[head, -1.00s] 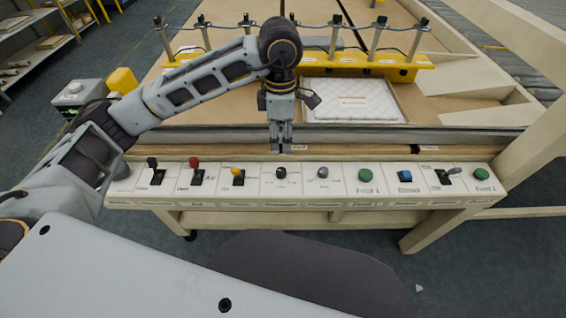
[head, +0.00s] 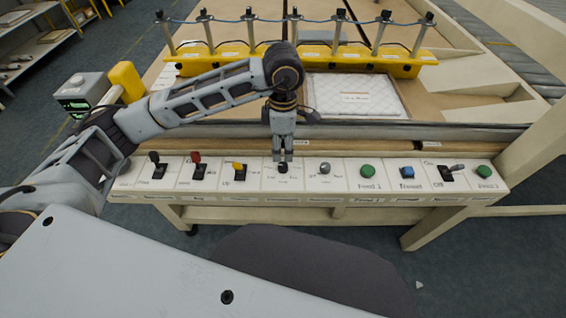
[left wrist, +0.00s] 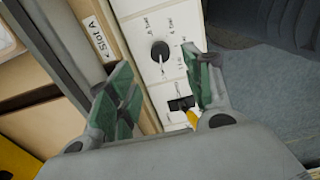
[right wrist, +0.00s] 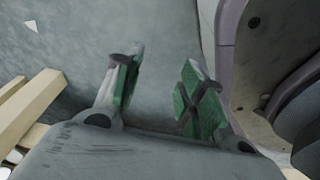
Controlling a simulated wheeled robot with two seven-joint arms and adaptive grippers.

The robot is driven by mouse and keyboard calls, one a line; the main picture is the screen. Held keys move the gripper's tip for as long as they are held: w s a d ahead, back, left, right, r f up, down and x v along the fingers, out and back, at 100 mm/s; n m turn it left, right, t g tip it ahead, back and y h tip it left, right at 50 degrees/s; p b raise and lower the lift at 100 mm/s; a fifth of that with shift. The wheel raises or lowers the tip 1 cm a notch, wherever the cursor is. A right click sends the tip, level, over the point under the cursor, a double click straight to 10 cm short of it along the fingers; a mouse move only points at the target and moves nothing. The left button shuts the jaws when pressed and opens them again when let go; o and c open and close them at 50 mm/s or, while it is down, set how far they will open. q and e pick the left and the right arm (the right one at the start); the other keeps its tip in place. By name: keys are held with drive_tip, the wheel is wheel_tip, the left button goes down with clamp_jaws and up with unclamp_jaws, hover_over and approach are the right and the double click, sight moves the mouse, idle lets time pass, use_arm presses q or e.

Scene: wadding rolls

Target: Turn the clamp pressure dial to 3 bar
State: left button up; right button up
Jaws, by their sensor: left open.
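The clamp pressure dial is a black round knob (head: 282,168) on the white control panel (head: 340,183). In the left wrist view the dial (left wrist: 160,50) sits just beyond the fingertips, with small labels around it that are too blurred to read surely. My left gripper (head: 282,157) is open above and just behind the dial, pointing down. In the left wrist view its green-padded fingers (left wrist: 160,78) stand apart with nothing between them. My right gripper (right wrist: 158,75) is open and empty over the floor, seen only in its wrist view.
Along the panel are black, red and yellow switches (head: 236,171) left of the dial, and a grey knob (head: 325,168), green buttons (head: 368,171) and a blue button (head: 407,172) to its right. Behind are a yellow clamp bar (head: 300,60) and a white quilted pad (head: 352,97).

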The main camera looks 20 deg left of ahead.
sight(283, 165)
use_arm(q)
drive_tip(key=shift+f, duration=4)
drive_tip(key=shift+c, duration=0.4)
drive_tip(key=c, duration=1)
